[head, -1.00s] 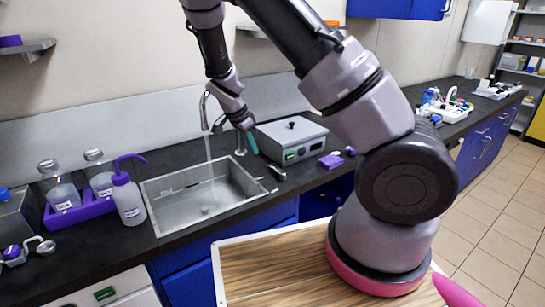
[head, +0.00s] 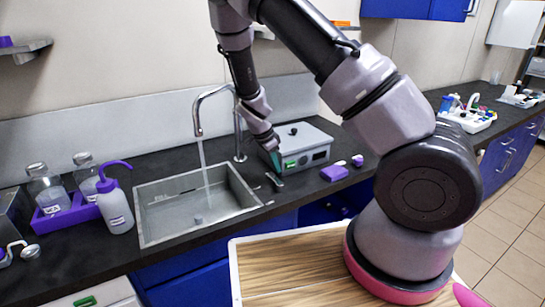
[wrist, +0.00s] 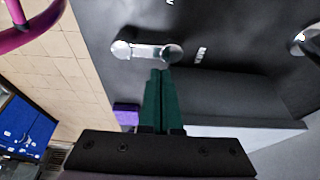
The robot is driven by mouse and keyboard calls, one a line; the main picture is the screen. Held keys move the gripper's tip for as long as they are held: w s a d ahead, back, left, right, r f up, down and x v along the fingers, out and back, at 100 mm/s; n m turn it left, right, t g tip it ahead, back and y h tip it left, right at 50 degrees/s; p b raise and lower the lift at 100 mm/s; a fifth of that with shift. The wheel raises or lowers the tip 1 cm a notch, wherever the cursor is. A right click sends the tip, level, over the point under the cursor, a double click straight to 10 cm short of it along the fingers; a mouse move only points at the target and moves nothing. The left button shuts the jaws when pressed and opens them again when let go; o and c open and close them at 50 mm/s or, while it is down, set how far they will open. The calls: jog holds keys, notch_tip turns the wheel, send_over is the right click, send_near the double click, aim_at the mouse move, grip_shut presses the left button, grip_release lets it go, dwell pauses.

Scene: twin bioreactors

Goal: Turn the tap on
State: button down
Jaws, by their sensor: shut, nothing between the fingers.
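The tap's curved metal spout (head: 214,92) rises behind the sink (head: 160,233), and a stream of water (head: 204,165) falls from it into the basin. A small metal tap lever (head: 275,181) sits on the black counter just right of the sink. It also shows in the wrist view (wrist: 146,50), lying across the picture just beyond my fingertips. My gripper (head: 277,168) has green fingers, shut together and empty, above and close to the lever. In the wrist view my fingertips (wrist: 160,72) lie near the lever's right end; I cannot tell whether they touch.
A grey box-shaped device (head: 305,150) stands close behind my gripper. A purple block (head: 334,173) lies to its right. A purple-capped wash bottle (head: 115,207) and a purple rack (head: 66,221) of bottles stand left of the sink. A wooden-topped surface (head: 290,265) is in front.

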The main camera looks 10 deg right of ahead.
jog(key=shift+x, duration=1)
jog(key=shift+a, duration=0.15)
jog(key=shift+s+a+n, duration=0.2)
jog(key=shift+a+n, duration=0.2)
jog(key=shift+a, duration=0.15)
jog(key=shift+d, duration=0.1)
